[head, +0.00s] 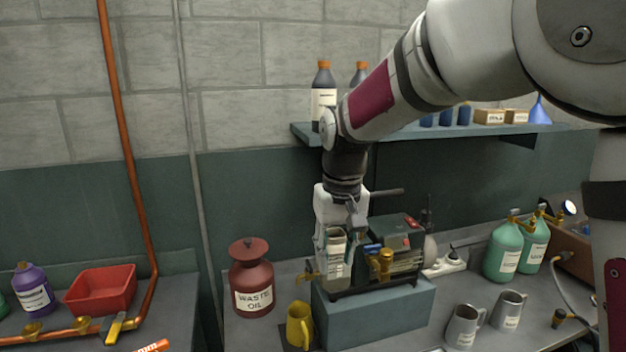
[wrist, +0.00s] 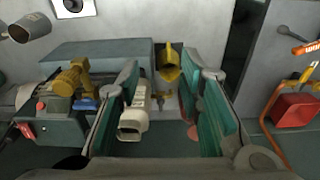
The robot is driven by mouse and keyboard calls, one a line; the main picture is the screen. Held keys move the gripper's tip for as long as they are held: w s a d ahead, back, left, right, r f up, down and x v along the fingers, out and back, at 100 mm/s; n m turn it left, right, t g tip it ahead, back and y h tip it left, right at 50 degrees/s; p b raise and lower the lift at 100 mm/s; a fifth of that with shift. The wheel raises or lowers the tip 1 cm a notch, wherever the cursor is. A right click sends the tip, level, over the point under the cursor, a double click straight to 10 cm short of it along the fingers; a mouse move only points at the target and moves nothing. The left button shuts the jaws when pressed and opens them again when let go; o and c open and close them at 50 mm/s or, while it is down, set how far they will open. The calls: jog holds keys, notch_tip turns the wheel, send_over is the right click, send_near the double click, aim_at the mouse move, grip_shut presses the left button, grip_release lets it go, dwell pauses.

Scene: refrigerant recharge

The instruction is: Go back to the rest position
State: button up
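My gripper (head: 342,235) points down over the left end of the vacuum pump (head: 400,250), which stands on a grey-blue block (head: 385,315). In the wrist view my gripper (wrist: 163,90) has its two green-padded fingers well apart. A pale part with an open mouth (wrist: 133,120) shows between them, nearer the left finger; I cannot tell whether it touches. The pump also shows at the left of the wrist view (wrist: 65,95), with its brass fitting.
A yellow jug (head: 300,325) and a red waste oil can (head: 252,280) stand left of the block. Grey mugs (head: 463,326) and green cylinders (head: 503,250) stand to the right. A shelf (head: 480,131) with bottles runs behind my arm. A red tray (head: 102,290) lies far left.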

jog(key=s+d+r+m+t, duration=0.1)
jog(key=s+d+r+t, duration=0.1)
jog(key=s+d+r, duration=0.65)
jog(key=s+d+f+m+t, duration=0.1)
jog(key=s+d, duration=0.2)
jog(key=s, duration=0.5)
jog(key=s+d+f+t, duration=0.1)
jog(key=s+d, duration=0.2)
jog(key=s, duration=0.5)
jog(key=shift+s+d+m+t, duration=0.2)
jog(key=shift+m+t, duration=0.1)
jog(key=shift+m, duration=0.1)
